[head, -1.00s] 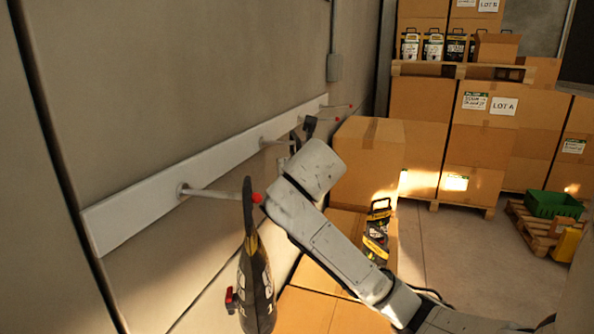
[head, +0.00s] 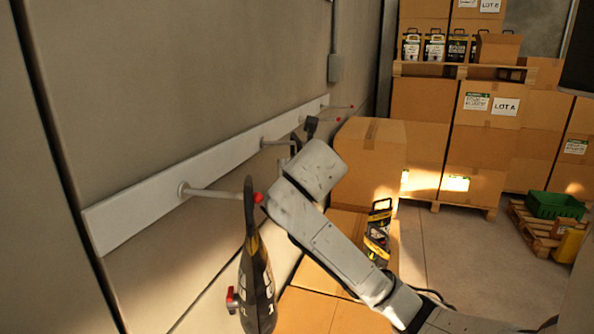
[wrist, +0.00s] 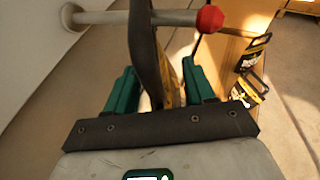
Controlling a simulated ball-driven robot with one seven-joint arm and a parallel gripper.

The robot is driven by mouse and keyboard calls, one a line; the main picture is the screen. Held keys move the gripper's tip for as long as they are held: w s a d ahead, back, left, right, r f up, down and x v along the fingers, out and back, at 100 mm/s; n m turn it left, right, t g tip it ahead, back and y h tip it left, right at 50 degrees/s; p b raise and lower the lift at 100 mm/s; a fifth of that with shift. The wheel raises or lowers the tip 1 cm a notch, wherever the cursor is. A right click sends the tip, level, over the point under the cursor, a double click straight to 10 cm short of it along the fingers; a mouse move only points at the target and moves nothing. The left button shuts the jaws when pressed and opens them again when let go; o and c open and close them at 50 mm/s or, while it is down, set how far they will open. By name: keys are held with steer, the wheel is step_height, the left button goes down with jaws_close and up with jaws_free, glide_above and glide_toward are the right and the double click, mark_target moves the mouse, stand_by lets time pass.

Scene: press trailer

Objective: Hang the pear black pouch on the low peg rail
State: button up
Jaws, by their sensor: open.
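The black pouch (head: 258,285), with yellow and pale markings, hangs upright at the nearest peg (head: 215,193) of the low peg rail (head: 140,205). Its loop crosses the peg just inside the red tip. In the wrist view the dark strap (wrist: 143,45) passes in front of the peg (wrist: 105,18), and the peg shows on both sides of it; whether the loop fully encloses it is hard to tell. My gripper (wrist: 159,68) is open, its green jaws apart on either side of the strap. In the head view my arm hides the jaws.
A cardboard box (head: 368,165) stands beyond my arm, with black and yellow packs (head: 377,235) on a lower box. Stacked cartons (head: 485,125) and a green crate (head: 553,205) are at the right. Floor between is clear.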

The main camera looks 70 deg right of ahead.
steer(key=shift+f, duration=0.15)
steer(key=p+v, duration=0.1)
steer(key=v, duration=1)
steer(key=shift+w+d, duration=0.1)
